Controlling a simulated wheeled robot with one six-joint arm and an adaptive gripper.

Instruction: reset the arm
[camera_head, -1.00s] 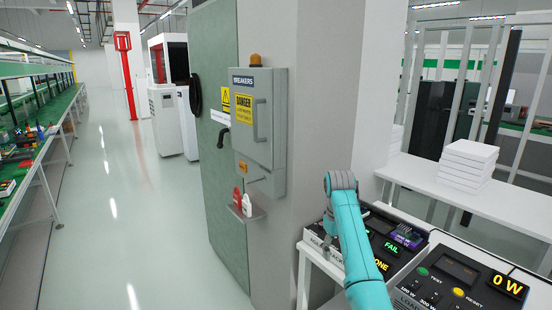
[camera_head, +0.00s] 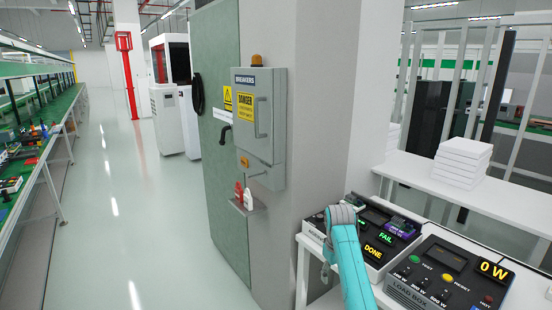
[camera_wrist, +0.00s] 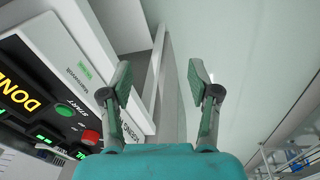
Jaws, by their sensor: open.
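My turquoise arm rises from the bottom of the head view, with its grey joint (camera_head: 341,214) beside the test bench. My gripper (camera_wrist: 160,80) shows in the wrist view with its two fingers wide apart and nothing between them. In the head view the gripper is mostly hidden behind my arm. In the wrist view a device (camera_wrist: 60,100) with a DONE display, a green START button and a red button lies to the left of the fingers. Floor and a bench edge show beyond the fingertips.
In the head view a tester (camera_head: 385,236) reads FAIL and DONE, beside a load box (camera_head: 450,272) reading 0 W. A breaker cabinet (camera_head: 258,125) hangs on the wall to the left. White boxes (camera_head: 462,160) stand on a table behind. The left aisle is clear.

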